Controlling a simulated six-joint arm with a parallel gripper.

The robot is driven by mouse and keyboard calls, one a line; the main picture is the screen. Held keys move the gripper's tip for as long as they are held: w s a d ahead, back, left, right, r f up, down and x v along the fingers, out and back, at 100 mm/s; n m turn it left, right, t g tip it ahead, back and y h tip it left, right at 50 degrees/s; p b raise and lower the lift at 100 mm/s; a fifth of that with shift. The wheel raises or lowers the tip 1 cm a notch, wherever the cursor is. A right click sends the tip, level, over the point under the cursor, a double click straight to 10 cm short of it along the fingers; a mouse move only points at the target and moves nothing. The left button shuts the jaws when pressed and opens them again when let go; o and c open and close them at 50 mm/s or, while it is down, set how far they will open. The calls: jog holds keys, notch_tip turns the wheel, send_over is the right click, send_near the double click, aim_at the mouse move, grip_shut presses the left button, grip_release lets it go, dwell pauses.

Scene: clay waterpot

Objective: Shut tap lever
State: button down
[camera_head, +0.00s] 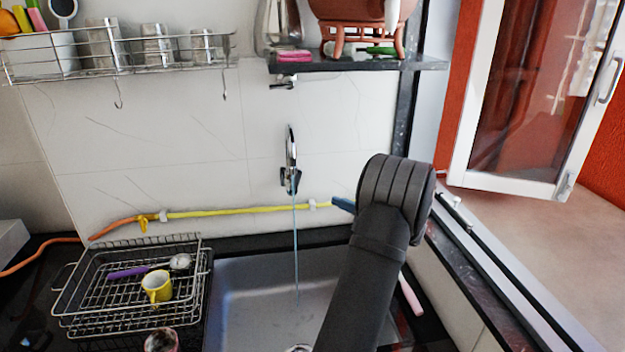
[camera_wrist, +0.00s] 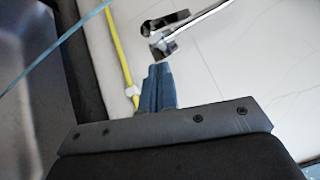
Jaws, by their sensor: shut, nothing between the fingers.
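The chrome tap (camera_head: 291,150) is mounted on the white tiled wall, and a thin stream of water (camera_head: 296,245) runs from it into the sink (camera_head: 255,292). In the wrist view the tap (camera_wrist: 212,14) lies just beyond my fingertips, with a short dark lever-like part (camera_wrist: 166,22) beside its wall fitting. I cannot tell the lever clearly in the head view. My gripper (camera_head: 342,204) is at the right of the tap, near the wall. Its blue fingers (camera_wrist: 157,72) are shut and empty, pointing towards the tap with a small gap.
A yellow hose (camera_head: 235,211) runs along the wall below the tap. A wire dish rack (camera_head: 100,305) with a yellow cup (camera_head: 157,287) stands left of the sink. A dark shelf (camera_head: 355,63) with a clay pot is above. An open window (camera_head: 470,130) is at right.

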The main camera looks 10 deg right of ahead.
aim_at(301, 173)
jog(key=w+a+r+t, duration=0.1)
jog(key=w+a+r, duration=0.4)
jog(key=w+a, duration=0.1)
jog(key=shift+w+a+t, duration=0.35)
jog(key=shift+a+t, duration=0.05)
jog(key=shift+a, duration=0.2)
dwell(0.3)
jog(key=shift+a+r+n+g+h, duration=0.4)
jog(key=shift+a+n+g, duration=0.1)
jog(key=shift+n, duration=0.2)
jog(key=shift+a+r+n+g+h, duration=0.3)
jog(key=shift+a+n+g+h, duration=0.15)
jog(key=shift+n, duration=0.25)
